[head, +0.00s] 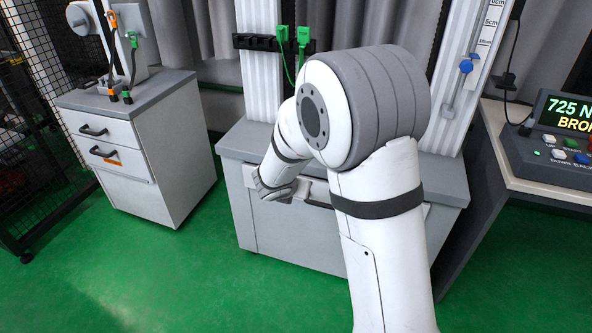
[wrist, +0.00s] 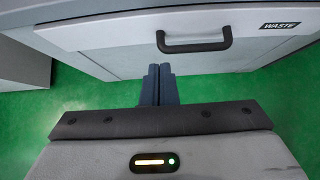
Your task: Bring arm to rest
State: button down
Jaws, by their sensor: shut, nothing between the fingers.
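My arm is bent in front of the drop tower (head: 232,140) in the head view, with its wrist low at the tower's grey base cabinet. My gripper (wrist: 160,72) shows in the wrist view with its two dark fingers together and nothing between them. The fingers point toward a light grey drawer front with a black handle (wrist: 194,46) and a label reading WASTE (wrist: 280,26). The fingertips appear just below the handle and apart from it. In the head view the fingers are hidden behind my wrist.
A white drawer cabinet (head: 178,160) stands at the left beside a black mesh fence (head: 40,90). A desk (head: 490,112) at the right carries a control box (head: 555,150) with a lit display. Green cables hang from a black rail on the tower. The green floor (head: 190,270) at the front left is clear.

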jog(key=s+d+r+m+g+p, duration=0.1)
jog(key=s+d+r+m+p, duration=0.35)
jog(key=r, duration=0.25)
jog(key=s+d+r+m+g+h+p, duration=0.1)
jog(key=s+d+r+m+p, duration=0.25)
jog(key=r+m, duration=0.3)
jog(key=s+d+r+m+g+p, duration=0.1)
jog(key=s+d+r+m+p, duration=0.3)
jog(key=r, duration=0.3)
jog(key=s+a+r+m+g+y+p, duration=0.2)
jog(key=s+a+r+m+y+p, duration=0.1)
jog(key=s+r+m+p, duration=0.7)
jog(key=s+r+m+y, duration=0.1)
jog(key=s+r+m, duration=0.2)
jog(key=s+m, duration=0.3)
jog(key=shift+s+r+g+y+p, duration=0.3)
jog(key=shift+s+r+p, duration=0.1)
jog(key=shift+s, duration=0.25)
